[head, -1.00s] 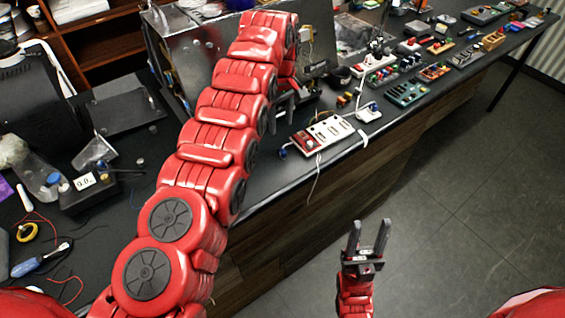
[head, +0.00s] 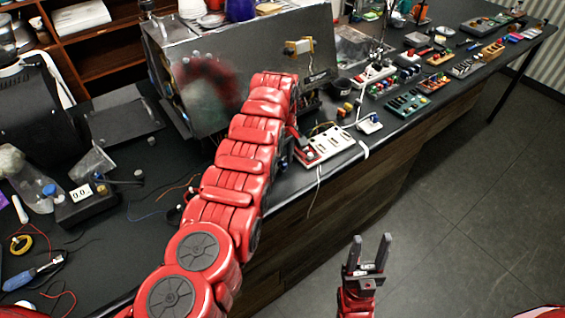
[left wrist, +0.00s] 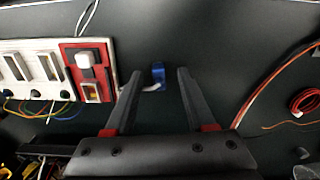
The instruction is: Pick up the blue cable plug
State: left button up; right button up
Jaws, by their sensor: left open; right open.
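The blue cable plug (left wrist: 158,73) lies on the dark tabletop in the left wrist view, with a short whitish piece at its lower end. My left gripper (left wrist: 158,84) is open, with its two fingertips to either side of the plug in the picture. I cannot tell the height between the fingers and the table. In the head view my left arm hides the left gripper and most of the plug's area. My right gripper (head: 371,245) is open and empty, in front of the bench over the floor.
A white power strip (head: 326,146) lies near the bench edge; in the left wrist view it (left wrist: 38,68) has a red switch end left of the plug. A metal box (head: 235,55) stands behind my left arm. Red wires (left wrist: 270,85) lie right of the plug.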

pick_arm(q)
jog(key=shift+f, duration=0.35)
jog(key=shift+w, duration=0.1)
grip_shut()
jog(key=shift+r, duration=0.1)
